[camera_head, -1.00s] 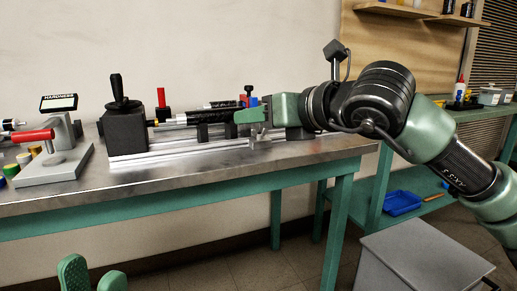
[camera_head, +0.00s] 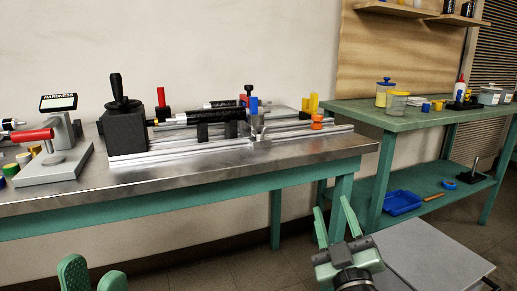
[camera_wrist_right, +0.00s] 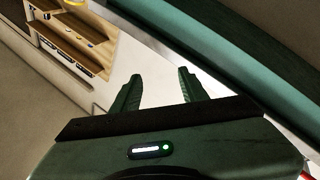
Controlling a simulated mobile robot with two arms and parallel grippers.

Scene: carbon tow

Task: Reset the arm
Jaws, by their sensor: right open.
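My right arm is low at the right of the head view, in front of the workbench (camera_head: 200,185). Its green right gripper (camera_head: 334,212) points upward beside the bench's right front leg, with its fingers apart and nothing between them. The right wrist view also shows the two fingers (camera_wrist_right: 156,82) apart and empty. My left gripper (camera_head: 93,268) shows only as two green fingertips at the bottom left edge. They stand apart, with no object visible between them. The rest of the left arm is out of view.
The bench holds a rail fixture with a black block (camera_head: 126,132) and a hardness tester (camera_head: 55,150). A grey cabinet (camera_head: 430,260) stands right of my right gripper. A green side table (camera_head: 420,117) holds jars; a blue tray (camera_head: 402,203) is on its lower shelf.

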